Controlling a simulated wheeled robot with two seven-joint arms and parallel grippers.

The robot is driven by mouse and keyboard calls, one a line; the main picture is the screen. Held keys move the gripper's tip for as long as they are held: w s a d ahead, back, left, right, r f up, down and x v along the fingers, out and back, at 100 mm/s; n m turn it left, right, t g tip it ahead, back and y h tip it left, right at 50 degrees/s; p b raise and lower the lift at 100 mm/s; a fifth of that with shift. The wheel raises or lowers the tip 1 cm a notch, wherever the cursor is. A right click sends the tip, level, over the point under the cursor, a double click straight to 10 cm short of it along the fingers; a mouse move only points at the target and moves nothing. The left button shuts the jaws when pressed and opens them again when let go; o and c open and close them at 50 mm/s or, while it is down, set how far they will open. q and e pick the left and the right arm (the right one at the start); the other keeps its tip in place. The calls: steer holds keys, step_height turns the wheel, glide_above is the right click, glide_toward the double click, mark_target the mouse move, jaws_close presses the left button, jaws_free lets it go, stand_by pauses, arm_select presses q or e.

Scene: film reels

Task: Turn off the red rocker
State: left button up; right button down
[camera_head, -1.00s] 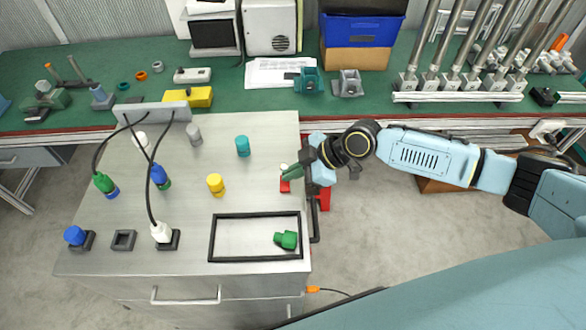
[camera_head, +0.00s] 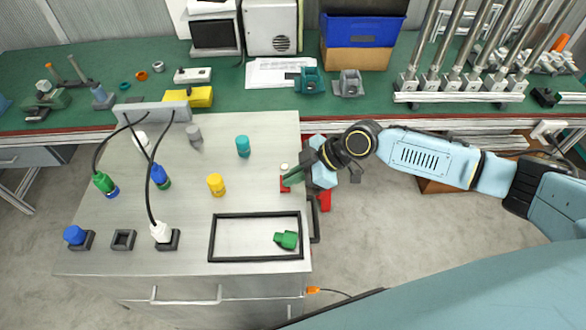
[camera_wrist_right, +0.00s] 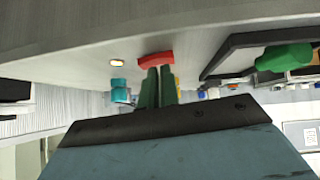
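The red rocker (camera_head: 284,188) is on the right part of the grey cabinet top, with a small pale round button or lamp (camera_head: 284,167) just behind it. My right gripper (camera_head: 289,181) has green fingers, which reach in from the right with their tips at the rocker. In the right wrist view the fingers (camera_wrist_right: 158,76) lie close together with nothing seen between them. Their tips overlap the lower edge of the red rocker (camera_wrist_right: 155,58); whether they touch it I cannot tell. The pale lamp (camera_wrist_right: 117,62) shows left of it. My left gripper is out of view.
A black-framed tray (camera_head: 255,259) with a green piece (camera_head: 286,240) is in front of the rocker. Yellow (camera_head: 215,185) and teal (camera_head: 243,146) cylinders stand to its left. Cabled plugs stand farther left. A green workbench (camera_head: 270,102) runs behind.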

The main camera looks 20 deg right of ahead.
steer(key=shift+s+f, duration=0.2)
steer(key=shift+s, duration=0.2)
steer(key=shift+r, duration=0.1)
step_height(320, 180, up, 4)
steer(key=p, duration=0.4)
steer(key=shift+s+a+r, duration=0.15)
steer(key=shift+r, duration=0.1)
steer(key=b+v, duration=0.1)
steer(key=v, duration=0.8)
steer(key=shift+s+d+b, duration=0.3)
steer(key=shift+s+b, duration=0.1)
steer(key=shift+w, duration=0.1)
